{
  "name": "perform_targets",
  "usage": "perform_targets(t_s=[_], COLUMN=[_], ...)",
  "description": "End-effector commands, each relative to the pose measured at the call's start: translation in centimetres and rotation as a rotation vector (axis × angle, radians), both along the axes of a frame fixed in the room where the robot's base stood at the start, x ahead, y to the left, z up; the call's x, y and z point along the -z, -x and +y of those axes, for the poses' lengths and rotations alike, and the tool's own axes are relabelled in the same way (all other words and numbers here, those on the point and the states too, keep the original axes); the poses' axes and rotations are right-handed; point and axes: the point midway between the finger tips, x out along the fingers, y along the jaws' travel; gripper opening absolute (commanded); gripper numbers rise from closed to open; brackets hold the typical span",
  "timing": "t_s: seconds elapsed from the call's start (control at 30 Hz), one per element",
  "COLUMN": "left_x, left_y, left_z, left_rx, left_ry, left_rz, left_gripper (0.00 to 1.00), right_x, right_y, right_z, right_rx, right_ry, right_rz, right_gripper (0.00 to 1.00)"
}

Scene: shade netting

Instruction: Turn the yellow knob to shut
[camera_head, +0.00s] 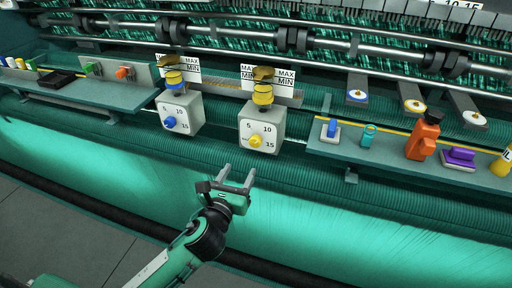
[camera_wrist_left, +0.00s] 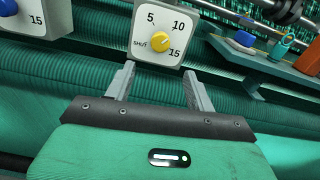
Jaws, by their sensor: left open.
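The yellow knob (camera_head: 256,141) sits on the front of a white dial box with the marks 5, 10 and 15. My left gripper (camera_head: 237,172) is open and empty, below and in front of the dial box, apart from the knob. In the wrist view its two fingers (camera_wrist_left: 158,76) stand on either side below the knob. My right gripper is out of view.
A second dial box with a blue knob (camera_head: 170,122) stands to the left. A right shelf (camera_head: 385,154) carries an orange bottle (camera_head: 424,136) and a purple block (camera_head: 459,156). A left shelf (camera_head: 100,100) holds a black tray (camera_head: 60,79). Green netting lies below.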

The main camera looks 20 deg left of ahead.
Motion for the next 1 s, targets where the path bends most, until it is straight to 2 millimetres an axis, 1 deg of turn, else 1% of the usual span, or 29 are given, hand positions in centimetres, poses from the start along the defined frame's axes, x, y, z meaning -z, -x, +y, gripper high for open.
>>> perform_targets(t_s=[0.1, 0.2, 0.4, 0.5, 0.6, 0.7, 0.83, 1.0], left_x=[-0.3, -0.4, -0.2, -0.2, -0.1, -0.1, 0.0, 0.0], left_y=[-2.3, -4.5, -8.5, -10.0, -11.2, -11.9, -12.4, -12.4], left_z=[-0.1, -0.1, -0.3, -0.4, -0.4, -0.4, -0.4, -0.4], left_rx=[-0.002, -0.002, -0.001, -0.001, -0.001, -0.001, 0.0, 0.0], left_ry=[0.002, 0.005, 0.005, 0.006, 0.004, 0.004, 0.004, 0.004], left_rz=[-0.001, -0.001, 0.001, 0.001, 0.0, 0.001, 0.001, 0.001], left_gripper=[0.55, 0.55, 0.55, 0.55, 0.55, 0.55, 0.55, 0.55], right_x=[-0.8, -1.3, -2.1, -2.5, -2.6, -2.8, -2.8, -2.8], right_y=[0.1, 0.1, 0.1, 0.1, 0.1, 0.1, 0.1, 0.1], right_z=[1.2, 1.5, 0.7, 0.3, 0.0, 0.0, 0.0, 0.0], right_rx=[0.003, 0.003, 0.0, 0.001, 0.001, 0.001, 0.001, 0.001], right_ry=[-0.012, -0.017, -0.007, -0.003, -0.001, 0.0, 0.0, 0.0], right_rz=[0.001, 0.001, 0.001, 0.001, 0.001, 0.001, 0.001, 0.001], right_gripper=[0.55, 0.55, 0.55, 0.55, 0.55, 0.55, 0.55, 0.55])
